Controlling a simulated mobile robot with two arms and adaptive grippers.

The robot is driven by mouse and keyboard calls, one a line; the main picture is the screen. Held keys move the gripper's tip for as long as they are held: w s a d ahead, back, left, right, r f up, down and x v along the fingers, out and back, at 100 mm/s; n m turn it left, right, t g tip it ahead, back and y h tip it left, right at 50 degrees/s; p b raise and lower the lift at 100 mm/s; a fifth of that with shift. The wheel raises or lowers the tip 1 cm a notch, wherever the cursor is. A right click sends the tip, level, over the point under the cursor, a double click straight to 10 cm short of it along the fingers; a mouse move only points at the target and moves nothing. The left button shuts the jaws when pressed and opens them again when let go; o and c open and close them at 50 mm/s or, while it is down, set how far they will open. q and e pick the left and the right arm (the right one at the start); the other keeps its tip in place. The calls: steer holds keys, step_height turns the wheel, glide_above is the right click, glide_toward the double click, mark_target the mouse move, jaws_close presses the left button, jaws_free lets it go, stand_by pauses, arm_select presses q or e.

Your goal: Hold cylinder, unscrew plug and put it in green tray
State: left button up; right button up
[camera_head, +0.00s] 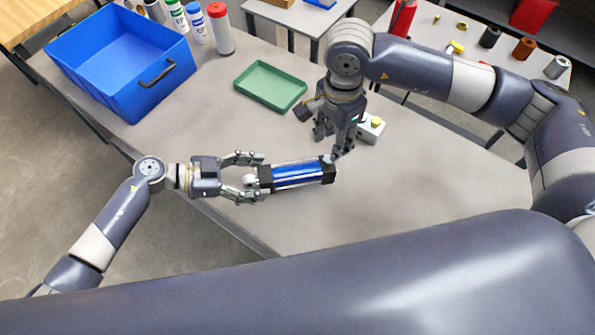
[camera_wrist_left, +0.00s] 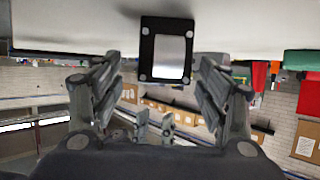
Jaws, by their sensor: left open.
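The blue cylinder (camera_head: 297,174) with black square end caps lies over the grey table, roughly level. My left gripper (camera_head: 258,178) is open, with one finger on each side of the cylinder's left end. In the left wrist view the cylinder's black square end with a silver face (camera_wrist_left: 168,55) shows between the spread fingers (camera_wrist_left: 165,90), with gaps on both sides. My right gripper (camera_head: 337,147) points down at the cylinder's right end; its fingers overlap there and contact is unclear. I cannot make out the plug. The empty green tray (camera_head: 262,104) lies beyond the cylinder.
A blue bin (camera_head: 85,85) with a black handle stands at the table's far left, with several bottles (camera_head: 220,30) beside it. A small white box with a yellow top (camera_head: 370,130) sits right of my right gripper. Free table lies to the right.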

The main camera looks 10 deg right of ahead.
mark_target(277, 175)
arm_select(q)
steer(key=x, duration=0.4)
steer(key=shift+w+d+f, duration=0.1)
steer(key=shift+w+d, duration=0.05)
steer(key=shift+w, duration=0.1)
steer(key=shift+d+f, duration=0.25)
steer(key=shift+d, duration=0.4)
steer(key=shift+c, duration=0.3)
jaws_close()
